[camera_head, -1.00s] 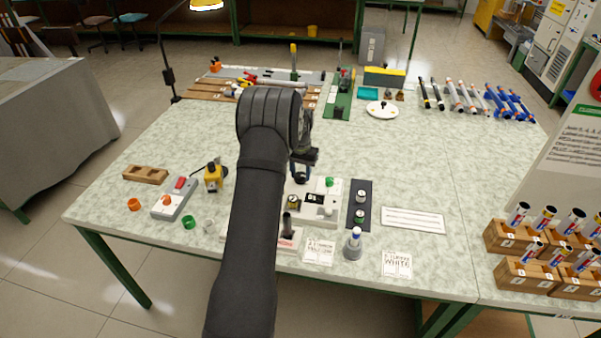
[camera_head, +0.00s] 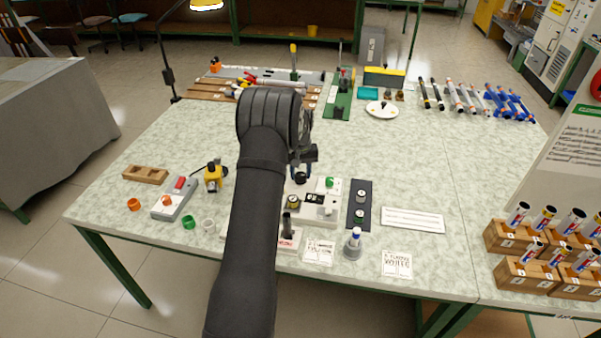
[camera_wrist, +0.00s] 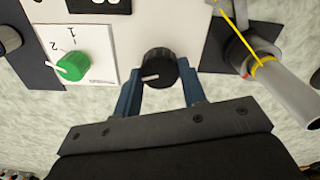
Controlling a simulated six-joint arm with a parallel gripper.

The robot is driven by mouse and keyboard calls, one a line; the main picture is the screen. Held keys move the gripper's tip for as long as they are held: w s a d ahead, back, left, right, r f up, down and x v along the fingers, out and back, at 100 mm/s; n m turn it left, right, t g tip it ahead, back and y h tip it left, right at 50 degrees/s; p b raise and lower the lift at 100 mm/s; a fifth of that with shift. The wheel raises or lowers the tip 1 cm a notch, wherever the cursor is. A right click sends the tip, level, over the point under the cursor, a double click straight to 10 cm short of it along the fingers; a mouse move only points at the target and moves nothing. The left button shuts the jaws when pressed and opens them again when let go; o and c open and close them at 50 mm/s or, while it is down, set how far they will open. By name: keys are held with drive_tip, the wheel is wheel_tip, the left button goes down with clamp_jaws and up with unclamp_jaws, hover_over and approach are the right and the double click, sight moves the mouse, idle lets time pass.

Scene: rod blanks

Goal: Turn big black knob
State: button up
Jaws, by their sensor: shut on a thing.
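The big black knob (camera_wrist: 159,68) sits at the edge of a white panel (camera_wrist: 190,22) in the wrist view, with a white pointer line toward the left. My gripper (camera_wrist: 160,85) is shut on the knob, with one blue finger at each side of it. In the head view my gripper (camera_head: 301,172) is over the back left of the white panel (camera_head: 333,194), and my arm and wrist hide the knob there. A green knob (camera_wrist: 72,67) is beside it on a plate marked 1 and 2; it also shows in the head view (camera_head: 329,182).
A dark strip with two buttons (camera_head: 359,205) lies right of the panel. A grey control box (camera_head: 174,200) and a yellow device (camera_head: 213,178) stand to the left.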

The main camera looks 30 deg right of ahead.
sight(301, 175)
drive_tip(key=shift+r, duration=0.1)
drive_tip(key=o, duration=1)
wheel_tip(301, 175, up, 17)
drive_tip(key=shift+r, duration=0.2)
drive_tip(key=shift+f, duration=0.15)
wheel_tip(301, 175, down, 17)
drive_tip(key=shift+f, duration=0.15)
idle(0.4)
